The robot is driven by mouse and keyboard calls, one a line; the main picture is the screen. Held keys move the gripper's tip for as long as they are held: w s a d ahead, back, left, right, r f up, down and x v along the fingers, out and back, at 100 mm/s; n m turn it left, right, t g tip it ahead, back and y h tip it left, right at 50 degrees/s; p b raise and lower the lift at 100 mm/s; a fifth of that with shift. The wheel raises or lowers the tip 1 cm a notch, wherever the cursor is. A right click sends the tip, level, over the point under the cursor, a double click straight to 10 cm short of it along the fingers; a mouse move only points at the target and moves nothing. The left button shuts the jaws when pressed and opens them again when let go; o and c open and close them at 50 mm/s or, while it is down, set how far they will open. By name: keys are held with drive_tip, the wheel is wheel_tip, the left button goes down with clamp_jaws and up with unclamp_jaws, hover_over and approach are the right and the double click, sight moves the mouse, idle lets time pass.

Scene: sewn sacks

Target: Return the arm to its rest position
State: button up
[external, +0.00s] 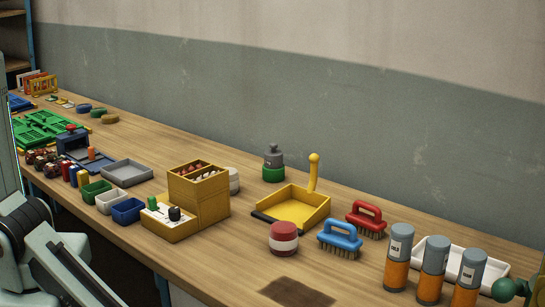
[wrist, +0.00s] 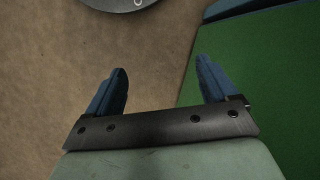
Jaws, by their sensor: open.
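My gripper (wrist: 162,82) shows in the wrist view with its two blue fingers apart and nothing between them. Below the fingers in that view are a plain brown surface and, at the right, a green panel (wrist: 270,85) with a blue edge. How far the fingers are above these I cannot tell. In the external view my arm's pale links (external: 55,250) fill the lower left corner. My gripper is not visible in the external view.
A long wooden bench (external: 225,260) runs along the wall. It holds a yellow box (external: 198,200), a yellow dustpan (external: 295,208), a blue brush (external: 340,236), a red brush (external: 367,216) and several grey-orange canisters (external: 398,258). A grey round object (wrist: 120,3) shows at the wrist view's top.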

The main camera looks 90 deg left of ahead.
drive_tip(key=s+a+r+n+g+h, duration=0.1)
drive_tip(key=s+a+n+g, duration=0.2)
drive_tip(key=s+a, duration=0.5)
drive_tip(key=shift+s+a+r+n+g+h, duration=0.35)
drive_tip(key=shift+s+n, duration=0.25)
drive_tip(key=shift+s, duration=1.7)
